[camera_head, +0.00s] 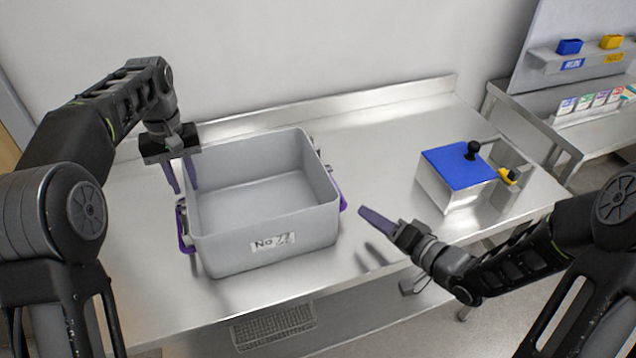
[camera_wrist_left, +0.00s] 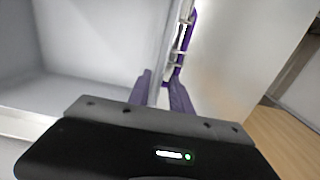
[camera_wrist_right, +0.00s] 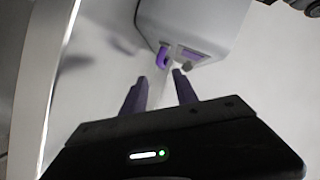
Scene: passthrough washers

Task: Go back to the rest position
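My left gripper (camera_head: 181,191) points down at the left wall of the grey bin (camera_head: 265,255), fingers apart. In the left wrist view its fingers (camera_wrist_left: 160,75) show a gap, with the bin wall and a purple handle (camera_wrist_left: 187,40) beyond; whether they touch the wall I cannot tell. My right gripper (camera_head: 365,212) is open and empty at the table's front, right of the bin. In the right wrist view its fingers (camera_wrist_right: 160,75) point toward the bin's purple right handle (camera_wrist_right: 163,57), apart from it. The bin stands upright on the table and looks empty.
A metal box with a blue lid (camera_head: 460,166) and black knob stands at the right. A side bench (camera_head: 600,128) holds cards; a shelf above carries a blue bin (camera_head: 569,46) and a yellow bin (camera_head: 610,42).

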